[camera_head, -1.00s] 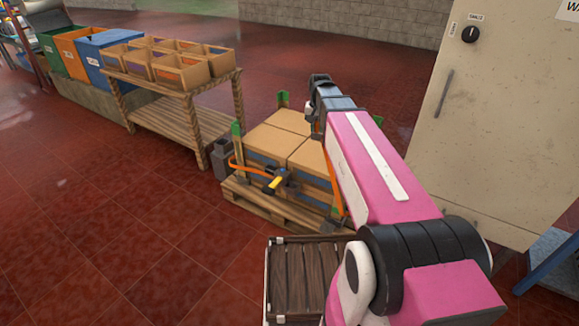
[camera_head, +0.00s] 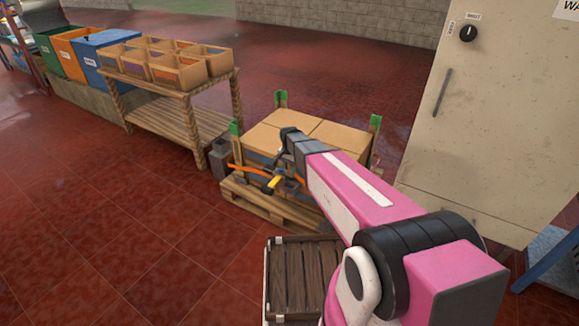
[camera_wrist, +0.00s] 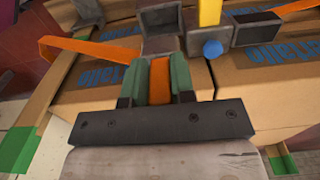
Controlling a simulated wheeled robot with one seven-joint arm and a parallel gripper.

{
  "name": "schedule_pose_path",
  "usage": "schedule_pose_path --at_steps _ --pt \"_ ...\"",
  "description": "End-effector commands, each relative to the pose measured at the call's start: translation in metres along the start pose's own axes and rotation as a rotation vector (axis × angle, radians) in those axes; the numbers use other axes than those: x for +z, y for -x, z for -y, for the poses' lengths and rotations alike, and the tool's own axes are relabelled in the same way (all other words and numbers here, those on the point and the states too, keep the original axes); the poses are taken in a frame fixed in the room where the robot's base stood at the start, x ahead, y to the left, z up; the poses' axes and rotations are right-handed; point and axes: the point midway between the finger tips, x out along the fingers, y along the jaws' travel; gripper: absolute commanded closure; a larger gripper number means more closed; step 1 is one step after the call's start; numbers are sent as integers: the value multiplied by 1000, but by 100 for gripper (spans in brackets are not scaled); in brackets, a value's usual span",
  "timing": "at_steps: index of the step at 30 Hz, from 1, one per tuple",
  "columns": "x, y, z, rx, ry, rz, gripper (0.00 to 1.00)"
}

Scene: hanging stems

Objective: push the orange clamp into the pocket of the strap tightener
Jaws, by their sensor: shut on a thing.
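The orange clamp (camera_wrist: 160,82) shows in the wrist view between the two green fingers of my gripper (camera_wrist: 160,68), which is shut on it. The grey strap tightener shows just beyond the fingertips, with an open box-shaped pocket (camera_wrist: 160,24). The clamp's far end is close to the pocket's near edge; I cannot tell whether it touches or enters. The tightener has a yellow handle (camera_wrist: 209,12) and a blue knob (camera_wrist: 212,49). In the head view the tightener's yellow handle (camera_head: 273,182) shows at the pallet's front, and my wrist hides the clamp.
The orange strap (camera_wrist: 92,50) runs across cardboard boxes (camera_head: 325,133) on a wooden pallet (camera_head: 258,205) with green corner posts. A dark slatted crate (camera_head: 300,275) stands in front. A bench (camera_head: 180,112) with bins is left, a cabinet (camera_head: 490,110) right. Floor at left is clear.

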Motion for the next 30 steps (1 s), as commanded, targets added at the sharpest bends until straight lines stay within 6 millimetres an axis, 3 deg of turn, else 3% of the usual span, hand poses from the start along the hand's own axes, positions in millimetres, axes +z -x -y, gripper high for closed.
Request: schedule_pose_path --at_steps 20,30 --pt "0 -45 0 1 2 1 100" --pt "0 -43 0 0 2 0 100"
